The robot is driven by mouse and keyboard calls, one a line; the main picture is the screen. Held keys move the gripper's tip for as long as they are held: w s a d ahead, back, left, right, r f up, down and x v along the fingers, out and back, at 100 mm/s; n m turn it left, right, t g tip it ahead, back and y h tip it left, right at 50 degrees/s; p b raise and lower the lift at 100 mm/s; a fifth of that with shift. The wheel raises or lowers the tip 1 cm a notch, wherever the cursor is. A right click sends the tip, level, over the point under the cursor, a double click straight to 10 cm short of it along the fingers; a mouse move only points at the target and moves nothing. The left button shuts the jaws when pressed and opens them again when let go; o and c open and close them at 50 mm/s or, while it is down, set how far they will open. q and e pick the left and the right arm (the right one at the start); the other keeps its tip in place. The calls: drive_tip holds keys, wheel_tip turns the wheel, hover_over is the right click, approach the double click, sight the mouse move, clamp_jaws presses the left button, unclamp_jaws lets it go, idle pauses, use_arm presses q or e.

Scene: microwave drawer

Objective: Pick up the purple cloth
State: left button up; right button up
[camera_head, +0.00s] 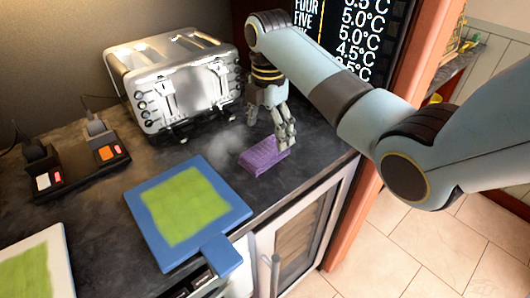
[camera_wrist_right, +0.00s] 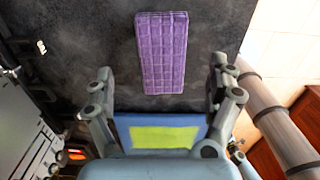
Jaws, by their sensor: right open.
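The purple cloth (camera_head: 264,155) is a flat folded rectangle with a grid pattern. It lies on the dark countertop, in front of and to the right of the toaster. My right gripper (camera_head: 282,139) is over the far right part of the cloth, pointing down. In the right wrist view the cloth (camera_wrist_right: 162,52) lies beyond and between the two spread fingers (camera_wrist_right: 162,88), with a gap on each side. The gripper is open and holds nothing. My left gripper is not in view.
A silver toaster (camera_head: 176,78) stands behind the cloth. A blue board with a green centre (camera_head: 188,208) lies left of it near the counter's front edge. Chargers (camera_head: 72,170) stand at the left. A wooden post (camera_head: 365,200) borders the counter's right end.

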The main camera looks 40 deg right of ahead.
sight(269, 146)
wheel_tip(269, 146, down, 5)
drive_tip(key=shift+s+d+f+p, duration=0.1)
drive_tip(key=shift+d+p, duration=0.05)
drive_tip(key=shift+p, duration=0.2)
drive_tip(key=c, duration=1.2)
drive_tip(key=shift+o, duration=0.2)
wheel_tip(269, 146, up, 4)
drive_tip(key=shift+r, duration=0.2)
drive_tip(key=s+d+r+b, duration=0.1)
drive_tip(key=s+d+r, duration=0.5)
drive_tip(key=s+d, duration=0.2)
drive_tip(key=shift+s+r, duration=0.35)
